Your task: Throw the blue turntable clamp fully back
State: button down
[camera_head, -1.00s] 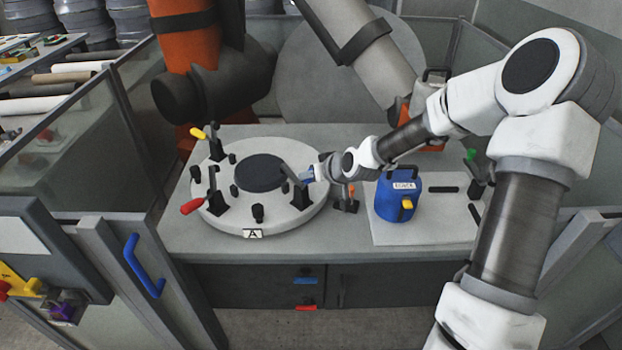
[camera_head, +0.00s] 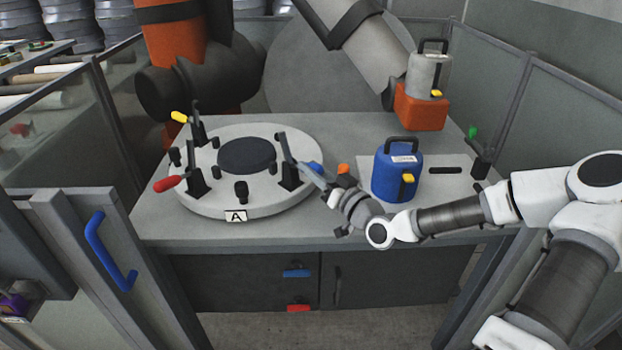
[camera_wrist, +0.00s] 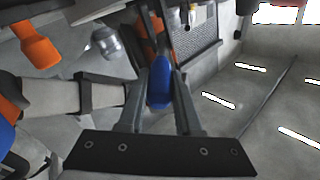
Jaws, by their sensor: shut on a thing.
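The blue turntable clamp's handle (camera_head: 315,168) sticks out to the right of its black upright lever (camera_head: 286,149), at the right side of the round pale turntable (camera_head: 240,205). My gripper (camera_head: 319,173) reaches it from the lower right and is shut on the handle. In the wrist view the blue handle (camera_wrist: 160,83) sits between my two fingers (camera_wrist: 160,100). The fingers partly hide the handle in the head view. The turntable also carries a red-handled clamp (camera_head: 168,184) at left and a yellow-handled clamp (camera_head: 181,117) at the back left.
An orange-handled item (camera_head: 344,169) stands just behind my wrist. A blue can (camera_head: 397,178) stands on a pale board to the right, near my forearm. A grey can (camera_head: 428,75) sits on an orange block (camera_head: 420,108). A green-topped clamp (camera_head: 473,132) stands at far right.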

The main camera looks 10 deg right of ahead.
jog(key=shift+f+t+y+b, duration=0.3)
jog(key=shift+f+t+b, duration=0.4)
jog(key=shift+b, duration=0.6)
jog(key=shift+s, duration=0.1)
jog(key=c, duration=0.6)
grip_release()
jog(key=p+v, duration=0.1)
jog(key=v, duration=1.6)
jog(key=shift+s+f, duration=0.15)
jog(key=shift+f, duration=0.05)
